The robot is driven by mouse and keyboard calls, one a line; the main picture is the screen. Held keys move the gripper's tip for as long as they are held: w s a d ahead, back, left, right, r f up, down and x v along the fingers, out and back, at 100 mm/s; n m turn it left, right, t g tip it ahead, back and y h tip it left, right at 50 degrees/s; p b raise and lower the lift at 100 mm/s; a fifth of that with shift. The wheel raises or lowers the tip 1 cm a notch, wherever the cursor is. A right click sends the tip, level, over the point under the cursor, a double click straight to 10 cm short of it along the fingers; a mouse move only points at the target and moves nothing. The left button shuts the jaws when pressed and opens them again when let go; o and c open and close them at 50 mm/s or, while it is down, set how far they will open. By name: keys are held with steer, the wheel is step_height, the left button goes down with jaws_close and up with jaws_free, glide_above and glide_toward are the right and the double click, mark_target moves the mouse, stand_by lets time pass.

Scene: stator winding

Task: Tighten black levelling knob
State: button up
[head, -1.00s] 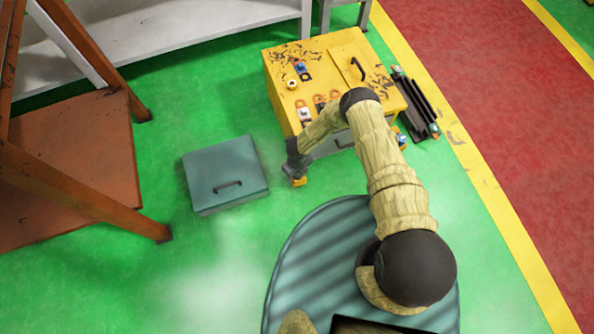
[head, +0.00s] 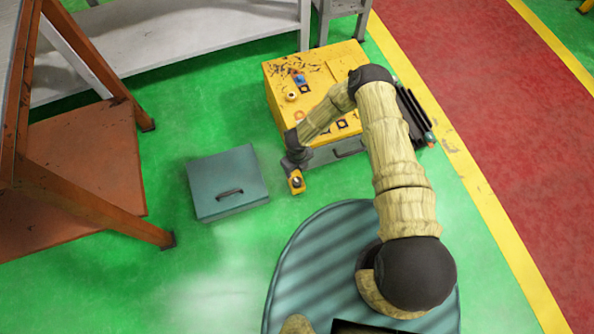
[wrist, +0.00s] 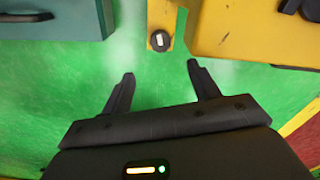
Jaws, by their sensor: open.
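The black levelling knob (wrist: 159,41) is round with a pale mark across its top. It sits on the end of a yellow foot bracket (wrist: 161,15) at the top middle of the wrist view. In the head view the yellow bracket (head: 295,190) shows just below the end of my arm, with the knob on it small and hard to make out. My gripper (wrist: 160,72) is open and empty, its two dark fingers spread wide. In the wrist picture the knob lies just beyond the gap between the fingertips, apart from them.
A yellow cabinet (head: 281,80) with a grey drawer stands behind my arm. A teal box (head: 228,170) with a dark handle lies on the green floor to the left. A brown-legged table (head: 90,160) is at far left. Green floor is clear between the teal box and bracket.

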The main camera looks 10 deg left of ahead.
step_height(320, 180, up, 5)
steer(key=shift+r+p, duration=0.1)
steer(key=shift+p, duration=0.45)
